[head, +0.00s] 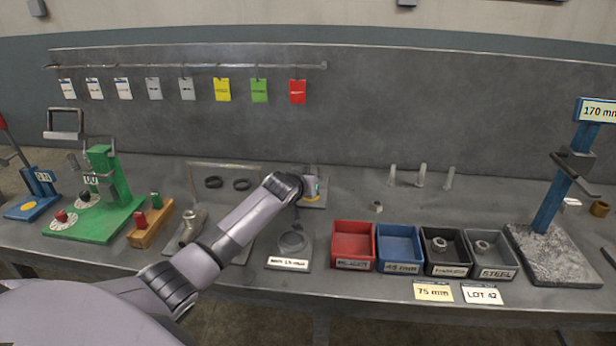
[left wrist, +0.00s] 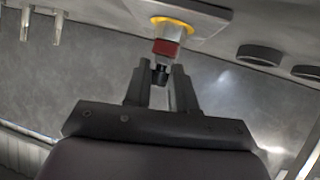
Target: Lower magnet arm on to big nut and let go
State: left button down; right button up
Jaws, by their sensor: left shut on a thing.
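My left gripper (head: 309,182) is at the back middle of the bench, partly hidden by its own arm. In the left wrist view my left gripper (left wrist: 160,74) is shut on the dark end of a small part with a red block (left wrist: 166,48). This part meets a yellow ring (left wrist: 173,23) on a pale plate (left wrist: 208,15). I take the held part for the magnet arm, but its full shape is hidden. Nuts lie in the black bin (head: 448,268) and the steel bin (head: 490,269), and a small one (head: 376,207) is on the bench. I cannot tell which is the big nut.
Red (head: 353,240) and blue (head: 400,240) bins look empty. A labelled plate with a ring (head: 291,242) lies in front of my arm. A green press (head: 107,190) stands left, a blue height gauge (head: 560,185) right. Three pale upright pieces (head: 420,176) stand behind the bins.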

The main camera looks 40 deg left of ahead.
pick_arm(q)
jog(key=shift+s+d+f, duration=0.1)
jog(key=shift+d+f, duration=0.05)
jog(key=shift+f, duration=0.3)
jog(key=shift+s+d+f, duration=0.1)
jog(key=shift+f, duration=0.3)
jog(key=c, duration=1)
grip_release()
jog(key=shift+a+r, duration=0.1)
jog(key=shift+s, duration=0.15)
jog(key=shift+s+r, duration=0.15)
jog(key=shift+r, duration=0.1)
jog(key=shift+w+d+r+p+v, duration=0.1)
jog(key=shift+r+p+v, duration=0.1)
jog(key=shift+v, duration=0.9)
jog(key=shift+w+d+r+p+v, duration=0.1)
jog(key=shift+w+r+p+v, duration=0.1)
jog(key=shift+v, duration=0.9)
jog(key=shift+w+r+p+v, duration=0.1)
jog(key=shift+r+p+v, duration=0.1)
jog(key=shift+v, duration=0.95)
